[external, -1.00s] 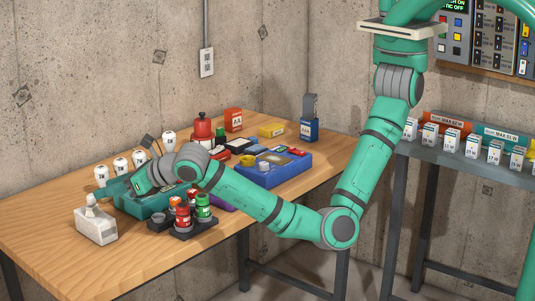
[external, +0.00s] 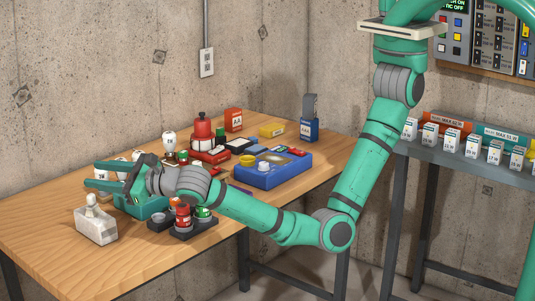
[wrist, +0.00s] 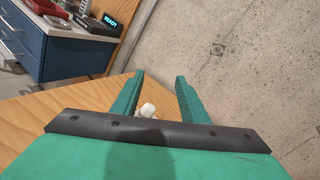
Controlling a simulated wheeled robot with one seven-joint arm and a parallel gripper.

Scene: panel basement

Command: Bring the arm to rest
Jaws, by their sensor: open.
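My gripper (external: 90,174) is open, with its two green fingers spread and pointing left over the left part of the wooden table. Nothing is between the fingers in the external view. In the wrist view my gripper (wrist: 160,78) shows its fingers apart, with wall and table edge beyond. A white rounded thing (wrist: 147,110) shows between the finger bases, below them; I cannot tell its distance. My arm bends down to a low elbow at the table's front edge, then reaches left across the table.
A blue case (external: 270,175) lies behind. The table's front left (external: 50,235) is clear.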

